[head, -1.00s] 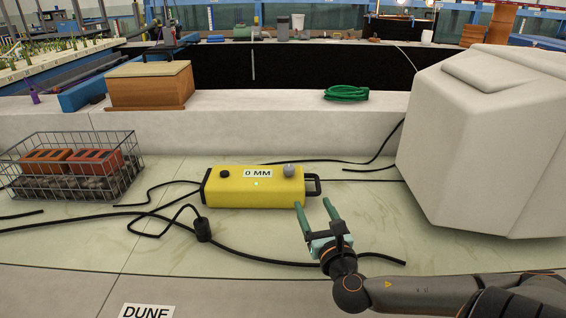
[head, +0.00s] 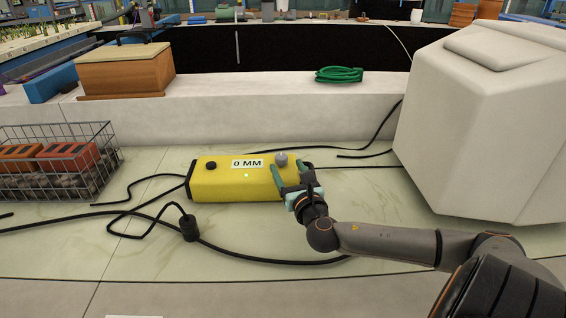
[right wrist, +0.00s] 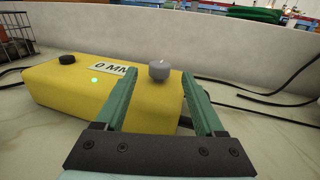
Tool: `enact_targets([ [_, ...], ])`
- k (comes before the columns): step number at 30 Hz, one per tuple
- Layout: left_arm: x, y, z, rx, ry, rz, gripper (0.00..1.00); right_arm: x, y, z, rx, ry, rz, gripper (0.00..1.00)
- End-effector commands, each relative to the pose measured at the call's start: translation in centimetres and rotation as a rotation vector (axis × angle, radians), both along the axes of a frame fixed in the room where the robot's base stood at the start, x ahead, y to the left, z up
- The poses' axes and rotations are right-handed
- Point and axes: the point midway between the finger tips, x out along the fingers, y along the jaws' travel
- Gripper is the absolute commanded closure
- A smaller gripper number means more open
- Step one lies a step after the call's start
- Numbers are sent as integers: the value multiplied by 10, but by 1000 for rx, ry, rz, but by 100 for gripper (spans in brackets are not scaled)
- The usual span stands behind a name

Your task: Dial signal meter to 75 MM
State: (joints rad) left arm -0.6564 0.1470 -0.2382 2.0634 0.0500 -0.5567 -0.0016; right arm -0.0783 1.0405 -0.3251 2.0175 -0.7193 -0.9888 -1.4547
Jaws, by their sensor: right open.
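The yellow signal meter (head: 232,184) lies on the pale counter. Its label (head: 247,163) reads 0 MM, and a green light glows below it. A grey knob (head: 281,159) stands on its right end and a black knob (head: 211,165) on its left end. My right gripper (head: 290,169) is open at the meter's right end. In the right wrist view, its green fingers (right wrist: 162,85) lie to either side of the grey knob (right wrist: 159,70), with gaps on both sides; I cannot tell whether the tips reach its depth. My left gripper is out of view.
A wire basket (head: 60,190) with orange bricks and stones stands at left. A large white block (head: 490,130) stands at right. Black cables (head: 250,257) run across the counter. A green coiled hose (head: 339,74) and wooden box (head: 124,72) sit on the ledge behind.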

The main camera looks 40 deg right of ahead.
Motion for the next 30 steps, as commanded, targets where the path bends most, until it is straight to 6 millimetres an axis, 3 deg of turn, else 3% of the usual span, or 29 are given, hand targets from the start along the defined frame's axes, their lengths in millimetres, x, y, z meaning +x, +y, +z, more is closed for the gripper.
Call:
enact_targets([
  [9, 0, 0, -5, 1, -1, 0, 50, 35, -16, -1, 1, 0, -1, 29],
  [21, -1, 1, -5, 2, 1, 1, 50, 40, -19, -1, 1, 2, 0, 29],
  [30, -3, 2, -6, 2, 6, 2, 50, 40, -18, -1, 1, 2, 0, 62],
])
